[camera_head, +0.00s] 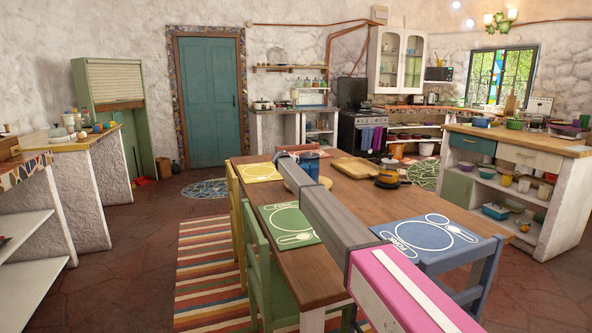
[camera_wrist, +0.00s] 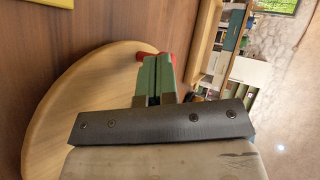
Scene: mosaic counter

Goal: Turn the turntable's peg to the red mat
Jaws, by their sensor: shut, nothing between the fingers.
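The turntable, a pale round wooden disc, fills the left of the wrist view (camera_wrist: 62,115). In the head view its rim (camera_head: 291,186) shows beside my arm, which covers much of it. The red peg (camera_wrist: 143,57) stands near the disc's edge, at the tip end of my gripper (camera_wrist: 158,62). The green fingers are shut with nothing between them and partly cover the peg. They look beside it; I cannot tell whether they touch. A small red part (camera_head: 325,182) shows past my arm in the head view, likely the peg. I cannot make out a red mat.
The wooden table (camera_head: 375,190) also bears a yellow mat (camera_head: 260,172), a green mat (camera_head: 289,222), a blue mat (camera_head: 428,233), a cutting board (camera_head: 357,168) and a yellow-and-dark pot (camera_head: 388,178). Chairs stand around it, including a green chair (camera_head: 258,262) and a blue chair (camera_head: 470,262).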

